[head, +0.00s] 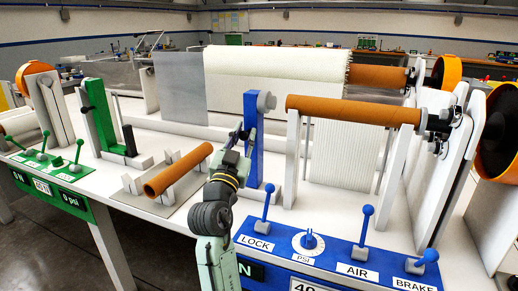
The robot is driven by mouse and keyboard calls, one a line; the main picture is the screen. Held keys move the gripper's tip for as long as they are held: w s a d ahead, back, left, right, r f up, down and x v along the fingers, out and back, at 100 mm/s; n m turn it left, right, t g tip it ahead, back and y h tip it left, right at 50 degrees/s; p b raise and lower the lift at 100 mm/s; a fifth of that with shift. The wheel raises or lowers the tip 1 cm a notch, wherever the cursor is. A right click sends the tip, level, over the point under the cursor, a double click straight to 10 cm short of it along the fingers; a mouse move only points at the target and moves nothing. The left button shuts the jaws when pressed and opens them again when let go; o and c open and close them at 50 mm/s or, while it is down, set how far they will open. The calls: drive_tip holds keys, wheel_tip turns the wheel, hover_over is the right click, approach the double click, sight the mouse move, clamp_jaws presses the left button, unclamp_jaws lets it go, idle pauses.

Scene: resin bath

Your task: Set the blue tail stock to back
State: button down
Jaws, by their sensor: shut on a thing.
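The blue tail stock (252,112) is an upright blue post with a grey round piece near its top, standing in the middle of the white bench. It is to the left of the brown tube (352,110) on the blue station, with a gap between them. My gripper (240,136) reaches up from the front and is shut on the left side of the blue tail stock. The fingers are small and dark here, so the exact hold is hard to see. My arm hides part of the stock's lower left side.
A blue panel (335,262) with LOCK, AIR and BRAKE levers lies at the front right. A loose brown tube (178,170) rests on a stand left of my arm. A green tail stock (98,115) stands farther left. A large white roll (275,62) is behind.

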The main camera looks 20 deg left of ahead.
drive_tip(key=a+b, duration=0.1)
drive_tip(key=a, duration=0.2)
drive_tip(key=shift+a, duration=0.3)
drive_tip(key=c, duration=1.4)
unclamp_jaws()
drive_tip(key=shift+a, duration=0.15)
drive_tip(key=v, duration=1.2)
